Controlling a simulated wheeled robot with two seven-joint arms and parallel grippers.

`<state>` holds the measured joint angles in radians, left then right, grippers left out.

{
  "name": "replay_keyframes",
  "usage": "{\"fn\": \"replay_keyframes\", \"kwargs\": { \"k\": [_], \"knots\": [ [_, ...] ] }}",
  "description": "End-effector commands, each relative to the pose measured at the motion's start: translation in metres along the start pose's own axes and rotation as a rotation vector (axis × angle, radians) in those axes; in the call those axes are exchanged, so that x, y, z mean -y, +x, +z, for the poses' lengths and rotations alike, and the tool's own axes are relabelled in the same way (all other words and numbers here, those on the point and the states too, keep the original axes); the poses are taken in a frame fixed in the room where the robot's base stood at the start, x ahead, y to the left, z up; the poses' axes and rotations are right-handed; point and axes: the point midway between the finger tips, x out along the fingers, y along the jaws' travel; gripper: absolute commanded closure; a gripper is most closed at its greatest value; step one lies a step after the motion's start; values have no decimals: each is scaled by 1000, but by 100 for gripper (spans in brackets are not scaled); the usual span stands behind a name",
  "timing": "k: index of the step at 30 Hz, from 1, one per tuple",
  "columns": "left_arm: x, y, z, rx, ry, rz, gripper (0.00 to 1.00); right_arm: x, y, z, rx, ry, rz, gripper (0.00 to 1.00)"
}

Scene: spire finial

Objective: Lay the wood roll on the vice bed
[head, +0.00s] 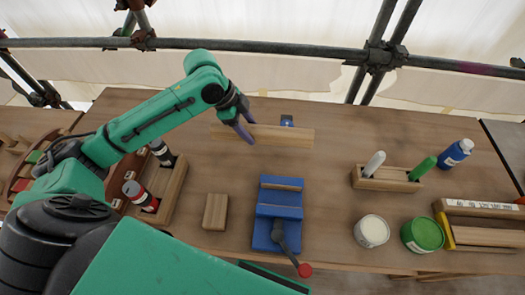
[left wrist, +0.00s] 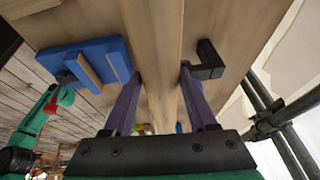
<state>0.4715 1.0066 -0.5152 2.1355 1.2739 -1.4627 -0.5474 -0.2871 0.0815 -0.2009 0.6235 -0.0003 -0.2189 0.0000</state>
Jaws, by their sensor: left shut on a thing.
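The wood roll (head: 285,136) is a long pale wooden bar toward the back of the table, lying crosswise in the head view. My left gripper (head: 245,123) is shut on it left of its middle, with purple fingers. In the left wrist view the wood roll (left wrist: 164,60) runs between the two fingers (left wrist: 158,95). The blue vice (head: 266,230) stands on the table nearer to me, with wood-faced jaws and a red-knobbed handle. The vice also shows in the left wrist view (left wrist: 112,60), left of the wood roll. My right gripper is out of view.
A wooden block (head: 215,211) lies left of the vice. A rack (head: 172,190) with bottles stands farther left. On the right are a wooden holder (head: 385,180), a white jar (head: 371,231), a green jar (head: 422,234) and a blue bottle (head: 455,153). Scaffold pipes (head: 270,48) cross behind the table.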

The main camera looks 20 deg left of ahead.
Motion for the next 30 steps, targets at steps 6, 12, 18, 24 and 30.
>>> {"fn": "replay_keyframes", "kwargs": {
  "k": [6, 12, 18, 24, 30],
  "knots": [
    [-8, 64, 26, -1, -2, 3, 100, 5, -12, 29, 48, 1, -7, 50],
    [-11, 100, 41, -2, -1, -1, 100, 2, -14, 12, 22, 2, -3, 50],
    [-14, 134, 55, -1, 0, -1, 100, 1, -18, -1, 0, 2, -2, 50],
    [-14, 138, 57, -1, 2, -3, 100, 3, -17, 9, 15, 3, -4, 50],
    [-15, 139, 58, 0, 1, -2, 12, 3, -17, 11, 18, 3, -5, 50]
  ]
}}
